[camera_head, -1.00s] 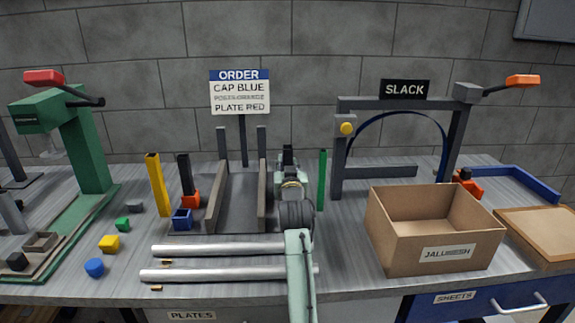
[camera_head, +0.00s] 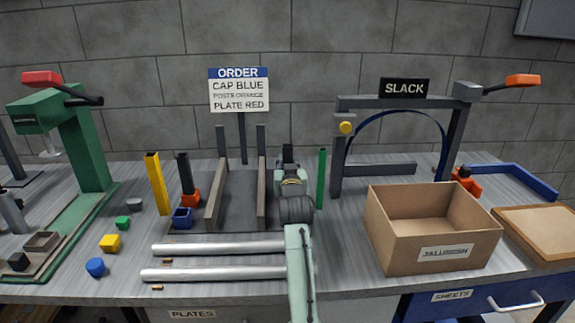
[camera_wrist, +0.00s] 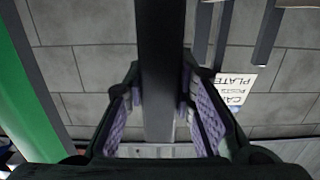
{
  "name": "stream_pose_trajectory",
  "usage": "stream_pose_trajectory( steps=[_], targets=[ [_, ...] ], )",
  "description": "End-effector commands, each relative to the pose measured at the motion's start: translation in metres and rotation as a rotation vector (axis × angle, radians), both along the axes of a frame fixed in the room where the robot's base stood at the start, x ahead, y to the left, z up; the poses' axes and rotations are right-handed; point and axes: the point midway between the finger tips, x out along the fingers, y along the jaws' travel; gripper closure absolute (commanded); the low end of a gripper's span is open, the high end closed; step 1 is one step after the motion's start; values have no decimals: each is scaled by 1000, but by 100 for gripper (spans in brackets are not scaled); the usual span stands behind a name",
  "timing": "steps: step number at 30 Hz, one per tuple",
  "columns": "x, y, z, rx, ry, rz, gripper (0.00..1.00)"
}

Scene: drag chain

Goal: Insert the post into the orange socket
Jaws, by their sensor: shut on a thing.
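My gripper (camera_wrist: 165,115) is shut on a dark post (camera_wrist: 162,65), with a purple-lined finger on each side of it in the wrist view. In the head view my gripper (camera_head: 288,165) is right of the grey channel, and my arm hides the held post. A small orange socket (camera_head: 191,199) sits left of the channel. Another black post (camera_head: 184,172) rises upright at that socket; whether it is seated inside or stands behind cannot be told. My gripper is to the right of this socket and apart from it.
Grey channel walls (camera_head: 262,185) stand between my gripper and the orange socket. A blue socket (camera_head: 182,218), yellow post (camera_head: 157,184) and green post (camera_head: 322,179) are nearby. Two silver rods (camera_head: 215,273) lie in front. A cardboard box (camera_head: 435,247) is at right, with another orange piece (camera_head: 468,183) behind.

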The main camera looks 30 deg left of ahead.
Motion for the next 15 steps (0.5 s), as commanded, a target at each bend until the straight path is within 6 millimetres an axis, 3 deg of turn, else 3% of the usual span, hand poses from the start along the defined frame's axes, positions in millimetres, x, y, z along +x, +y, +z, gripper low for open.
stream_pose_trajectory(
  steps=[15],
  targets=[
    [-3,-1,-1,20,-33,1,100]
  ],
)
